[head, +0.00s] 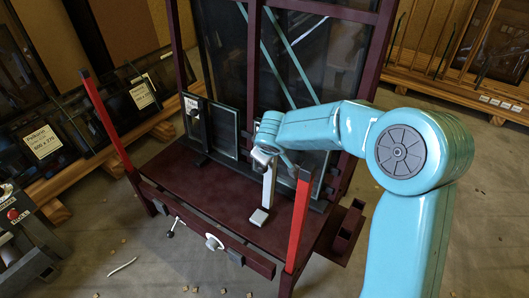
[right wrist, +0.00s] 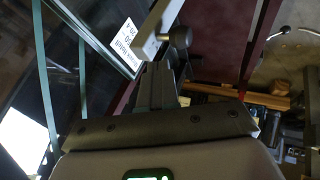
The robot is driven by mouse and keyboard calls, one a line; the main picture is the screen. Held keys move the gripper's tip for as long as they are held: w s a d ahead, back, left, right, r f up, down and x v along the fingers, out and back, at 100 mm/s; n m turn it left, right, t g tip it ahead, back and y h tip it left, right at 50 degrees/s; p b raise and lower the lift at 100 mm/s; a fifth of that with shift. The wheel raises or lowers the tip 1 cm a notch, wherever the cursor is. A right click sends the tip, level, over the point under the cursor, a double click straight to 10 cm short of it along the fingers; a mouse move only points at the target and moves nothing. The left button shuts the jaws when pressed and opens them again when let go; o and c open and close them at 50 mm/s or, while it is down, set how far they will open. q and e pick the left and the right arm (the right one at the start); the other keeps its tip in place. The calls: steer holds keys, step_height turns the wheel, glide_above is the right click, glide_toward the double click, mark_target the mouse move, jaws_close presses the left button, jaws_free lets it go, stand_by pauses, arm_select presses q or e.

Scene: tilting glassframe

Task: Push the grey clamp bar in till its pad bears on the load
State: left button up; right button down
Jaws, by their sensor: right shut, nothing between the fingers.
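A light grey bar (head: 268,188), which I take as the clamp bar, stands upright over the dark red bench in the head view, with a pale block at its lower end. A grey bar with a dark round knob (right wrist: 180,37) shows in the right wrist view just beyond my fingers. My right gripper (head: 266,155) is at the bar's upper end; its dark fingers (right wrist: 158,76) are shut and empty. I cannot tell if they touch the bar. A small labelled glass pane (head: 224,130), perhaps the load, leans upright behind and left. Any pad contact is unclear. My left gripper is out of view.
The dark red bench (head: 200,182) has a tall glazed frame at its back. Red posts (head: 302,222) (head: 107,125) rise at its front corners, the right one near my right arm. A handle (head: 214,242) sits on the front rail. Glass racks (head: 45,145) stand left.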

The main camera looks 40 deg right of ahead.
steer(key=b+x, duration=0.1)
steer(key=x, duration=0.3)
steer(key=shift+w+d+f, duration=0.1)
steer(key=shift+w+f, duration=0.05)
steer(key=shift+f, duration=0.1)
